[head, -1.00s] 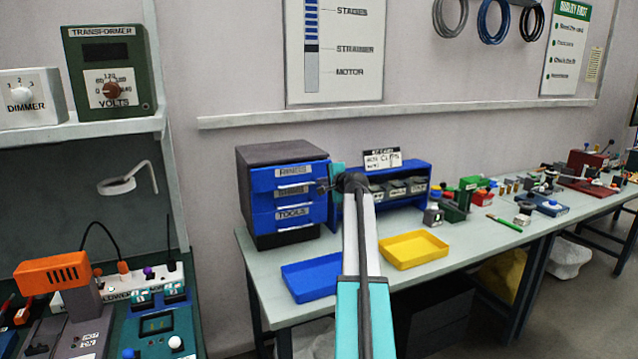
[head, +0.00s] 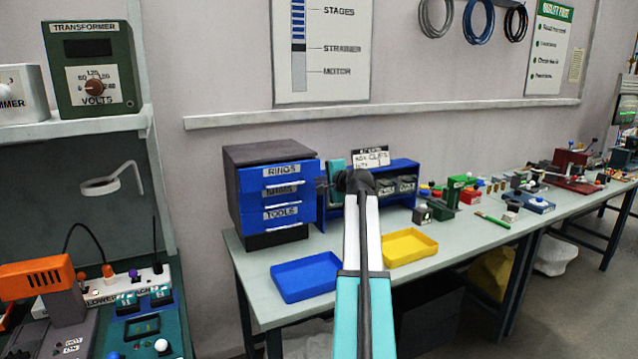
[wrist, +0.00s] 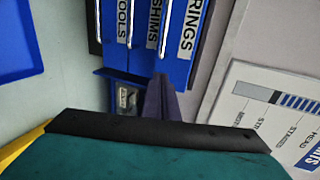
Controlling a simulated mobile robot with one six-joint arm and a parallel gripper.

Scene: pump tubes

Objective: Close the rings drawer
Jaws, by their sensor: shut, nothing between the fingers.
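The rings drawer (head: 252,181) is the top blue drawer of a dark cabinet (head: 262,152) on the bench. Its front looks about level with the shims drawer (head: 252,201) and tools drawer (head: 250,221) below; I see no clear gap. In the wrist view, turned sideways, the rings front (wrist: 184,68) is the rightmost of the three labelled fronts. My gripper (head: 322,184) is shut and empty, at the right edge of the drawer fronts in the head view. Its dark fingers (wrist: 160,82) point towards the fronts in the wrist view. Whether they touch is unclear.
A blue tray (head: 305,277) lies in front of the cabinet, and a yellow tray (head: 410,246) lies right of my arm. A blue bin rack (head: 405,171) stands right of the cabinet. Small parts crowd the bench's right side. Bare bench (head: 255,263) shows beside the blue tray.

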